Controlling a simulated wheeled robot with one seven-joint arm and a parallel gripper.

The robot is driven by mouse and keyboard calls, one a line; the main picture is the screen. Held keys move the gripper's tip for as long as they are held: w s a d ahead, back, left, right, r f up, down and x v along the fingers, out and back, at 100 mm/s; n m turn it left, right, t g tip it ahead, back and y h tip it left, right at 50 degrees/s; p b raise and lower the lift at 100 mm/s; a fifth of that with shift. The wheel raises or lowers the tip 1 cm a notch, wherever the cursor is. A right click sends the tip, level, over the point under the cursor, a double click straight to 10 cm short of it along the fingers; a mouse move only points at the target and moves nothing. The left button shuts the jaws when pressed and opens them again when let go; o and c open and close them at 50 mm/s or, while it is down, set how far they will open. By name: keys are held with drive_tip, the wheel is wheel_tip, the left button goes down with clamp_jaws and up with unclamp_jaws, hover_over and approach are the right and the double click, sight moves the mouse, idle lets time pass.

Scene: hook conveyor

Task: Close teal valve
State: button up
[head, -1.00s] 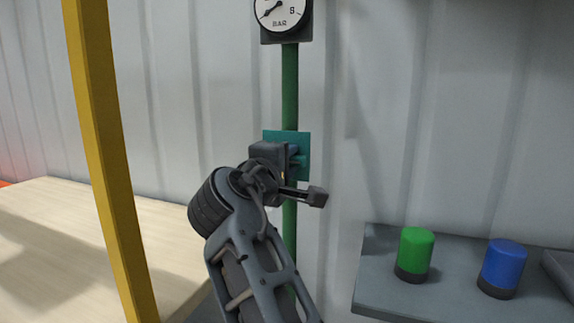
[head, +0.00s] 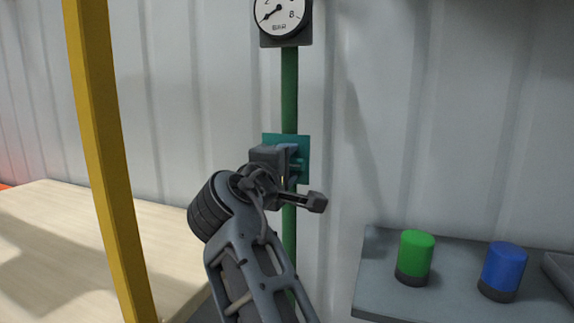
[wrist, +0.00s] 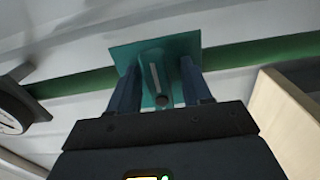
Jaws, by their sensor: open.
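The teal valve (head: 300,142) sits on a green vertical pipe against the wall, and its square teal plate shows behind my gripper in the head view. In the wrist view the teal valve (wrist: 187,45) has a teal handle with a pale strip and a dark round end, standing out between the fingers. My gripper (wrist: 162,95) is open, with one finger on each side of the handle. I cannot tell whether either finger touches it. In the head view my gripper (head: 292,165) is at the plate and hides much of the valve.
A pressure gauge (head: 281,14) is on the pipe (head: 289,90) above the valve. A yellow post (head: 103,150) and a wooden table (head: 60,235) are at left. A grey shelf (head: 450,285) at right holds a green cylinder (head: 415,254) and a blue cylinder (head: 503,268).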

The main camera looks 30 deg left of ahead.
drive_tip(key=v, duration=0.7)
drive_tip(key=shift+s+b, duration=0.3)
drive_tip(key=shift+s, duration=0.1)
drive_tip(key=shift+s+d, duration=0.1)
